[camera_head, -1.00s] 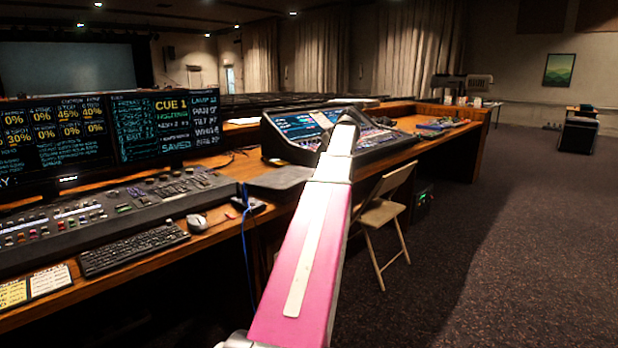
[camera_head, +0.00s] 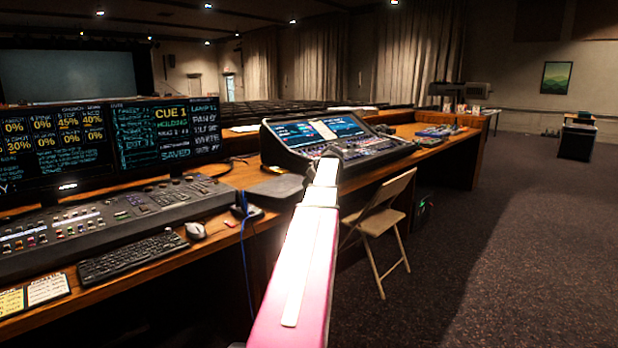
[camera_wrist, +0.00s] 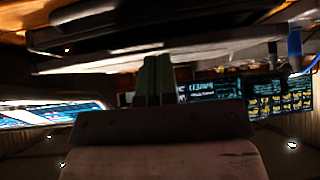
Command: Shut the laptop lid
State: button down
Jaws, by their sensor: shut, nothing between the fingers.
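A flat dark grey slab, which looks like the laptop (camera_head: 275,188), lies on the desk left of my arm in the head view. Its lid looks low or flat, with no screen face showing; the arm hides its right part. I cannot tell whether a gap is left. In the upside-down wrist view, dark slab edges (camera_wrist: 80,38) cross the top, close beyond the fingertips. My gripper (camera_wrist: 153,62) shows there with its greenish fingers together and nothing between them. I cannot tell whether they touch the slab. The fingers do not show clearly in the head view.
A mixing console (camera_head: 350,145) with lit screens stands beyond the arm. A lighting desk (camera_head: 110,215), keyboard (camera_head: 130,257), mouse (camera_head: 195,230) and monitors (camera_head: 110,140) are at left. A blue cable (camera_head: 244,245) hangs off the desk edge. A folding chair (camera_head: 378,223) stands right of the arm.

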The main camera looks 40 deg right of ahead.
jog(key=shift+f, duration=0.35)
jog(key=shift+s+f, duration=0.15)
jog(key=shift+f, duration=0.55)
jog(key=shift+s+f, duration=0.15)
jog(key=shift+f, duration=0.5)
